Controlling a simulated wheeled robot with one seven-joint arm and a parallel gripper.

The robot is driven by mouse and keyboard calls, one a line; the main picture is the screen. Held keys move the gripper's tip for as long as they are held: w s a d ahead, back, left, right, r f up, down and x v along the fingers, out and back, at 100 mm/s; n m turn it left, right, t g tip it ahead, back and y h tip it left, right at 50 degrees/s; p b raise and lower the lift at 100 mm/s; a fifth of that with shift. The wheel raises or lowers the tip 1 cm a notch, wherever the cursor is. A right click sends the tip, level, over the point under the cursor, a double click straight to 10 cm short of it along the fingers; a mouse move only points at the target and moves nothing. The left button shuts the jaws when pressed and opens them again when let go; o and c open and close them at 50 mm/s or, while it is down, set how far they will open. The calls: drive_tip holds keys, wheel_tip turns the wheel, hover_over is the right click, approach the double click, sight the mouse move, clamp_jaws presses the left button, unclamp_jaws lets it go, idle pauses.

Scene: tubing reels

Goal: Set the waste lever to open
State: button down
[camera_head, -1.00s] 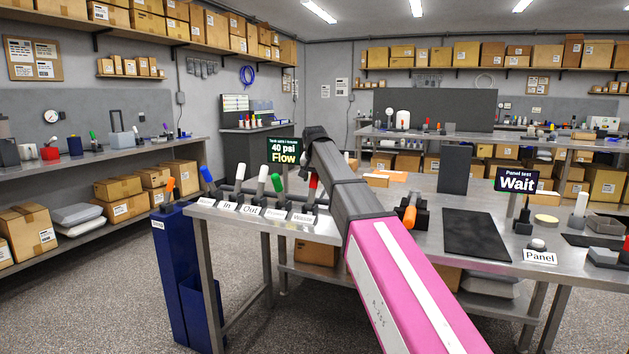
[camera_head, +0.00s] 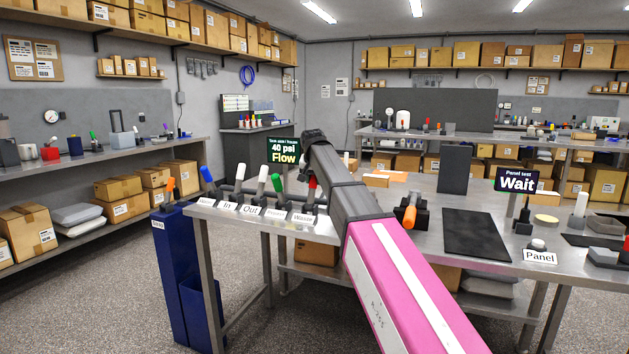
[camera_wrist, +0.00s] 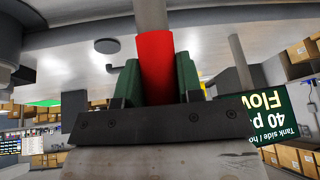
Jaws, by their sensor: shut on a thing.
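The waste lever (camera_head: 312,184) has a red handle and stands behind the "Waste" label (camera_head: 301,218) at the right end of the lever row. In the wrist view its red grip (camera_wrist: 154,68) sits between the two green finger pads of my gripper (camera_wrist: 155,85), which is shut on it. A grey rod runs up from the red grip. In the head view my arm hides most of the gripper and part of the lever, so the lever's exact tilt is hard to tell.
Blue (camera_head: 207,175), white (camera_head: 240,172) and green (camera_head: 277,183) levers stand left of the waste lever. A sign (camera_head: 283,150) behind reads "40 psi Flow". An orange-handled device (camera_head: 410,216) is right of my arm. A panel sign (camera_head: 516,180) reads "Wait".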

sight(311, 184)
drive_tip(key=s+t, duration=0.1)
drive_tip(key=s+a+t+h, duration=0.1)
drive_tip(key=s+t, duration=0.2)
drive_tip(key=shift+s+a+r+h, duration=0.2)
drive_tip(key=shift+s+r+h, duration=0.05)
drive_tip(key=shift+s+h, duration=0.1)
drive_tip(key=s+t, duration=0.2)
drive_tip(key=shift+a+f+n+t, duration=0.15)
drive_tip(key=shift+a+n+t, duration=0.15)
drive_tip(key=shift+a, duration=0.1)
drive_tip(key=shift+s+a+f+t+h, duration=0.2)
drive_tip(key=shift+s+t+h, duration=0.15)
drive_tip(key=shift+t, duration=0.25)
drive_tip(key=shift+s+a+f+t+h, duration=0.2)
drive_tip(key=shift+s+t, duration=0.25)
drive_tip(key=shift+t, duration=0.15)
drive_tip(key=c, duration=0.8)
unclamp_jaws()
drive_tip(key=shift+r, duration=0.1)
drive_tip(key=v, duration=1.1)
